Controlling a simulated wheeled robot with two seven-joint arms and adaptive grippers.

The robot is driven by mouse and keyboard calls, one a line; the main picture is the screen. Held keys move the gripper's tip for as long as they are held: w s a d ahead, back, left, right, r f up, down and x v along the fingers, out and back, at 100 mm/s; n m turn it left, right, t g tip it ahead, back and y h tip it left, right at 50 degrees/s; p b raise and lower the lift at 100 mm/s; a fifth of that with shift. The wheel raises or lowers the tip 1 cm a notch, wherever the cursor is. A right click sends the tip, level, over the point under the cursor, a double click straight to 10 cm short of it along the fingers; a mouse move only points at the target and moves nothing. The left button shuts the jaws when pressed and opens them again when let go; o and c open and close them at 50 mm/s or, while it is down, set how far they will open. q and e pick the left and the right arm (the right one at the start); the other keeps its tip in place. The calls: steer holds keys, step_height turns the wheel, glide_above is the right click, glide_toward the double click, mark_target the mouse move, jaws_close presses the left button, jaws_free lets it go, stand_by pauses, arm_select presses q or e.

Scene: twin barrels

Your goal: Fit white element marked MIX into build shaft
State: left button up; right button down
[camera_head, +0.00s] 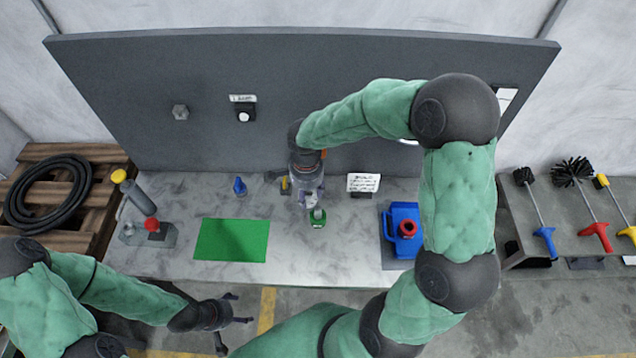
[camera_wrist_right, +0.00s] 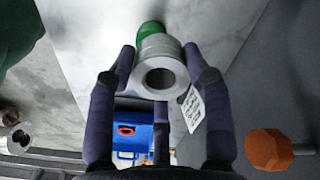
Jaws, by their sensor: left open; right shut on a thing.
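My right gripper (camera_head: 312,204) hangs over the middle of the bench, its fingers closed around a grey and green piece (camera_head: 318,220). In the right wrist view, the fingers of the right gripper (camera_wrist_right: 160,85) surround this piece (camera_wrist_right: 153,52), whose grey round end has a hole facing the camera, with green beyond. I cannot tell whether it touches the bench. My left gripper (camera_head: 228,312) is open and empty, near the bench's front edge. No MIX marking is readable. A white round part (camera_head: 243,117) sits on a dark wall block. I cannot identify the build shaft with certainty.
A green mat (camera_head: 231,240) lies left of the right gripper, and a blue canister (camera_head: 405,229) stands to its right. A small blue item (camera_head: 239,186), a white sign (camera_head: 363,183) and a red-knobbed fixture (camera_head: 150,225) are also on the bench. Brushes (camera_head: 572,172) lie far right.

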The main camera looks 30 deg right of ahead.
steer(key=r+m, duration=0.1)
steer(key=s+d+r+m+p, duration=0.1)
steer(key=m, duration=0.1)
steer(key=r+m, duration=0.1)
steer(key=m, duration=0.1)
steer(key=shift+s+d+p, duration=0.2)
steer(key=shift+s+p, duration=0.05)
steer(key=shift+p, duration=0.05)
steer(key=m, duration=0.2)
steer(key=s+r+m, duration=0.1)
steer(key=shift+d+r+p, duration=0.1)
steer(key=shift+d+p, duration=0.15)
steer(key=shift+p, duration=0.1)
steer(key=shift+w, duration=0.1)
steer(key=b, duration=0.6)
glide_above(318, 209)
step_height(318, 209, down, 6)
steer(key=shift+w+r, duration=0.1)
steer(key=shift+w, duration=0.05)
steer(key=shift+b, duration=0.85)
stand_by(1.2)
steer(key=shift+f+b, duration=2.45)
steer(key=shift+f, duration=0.25)
steer(key=shift+c, duration=2.2)
jaws_free()
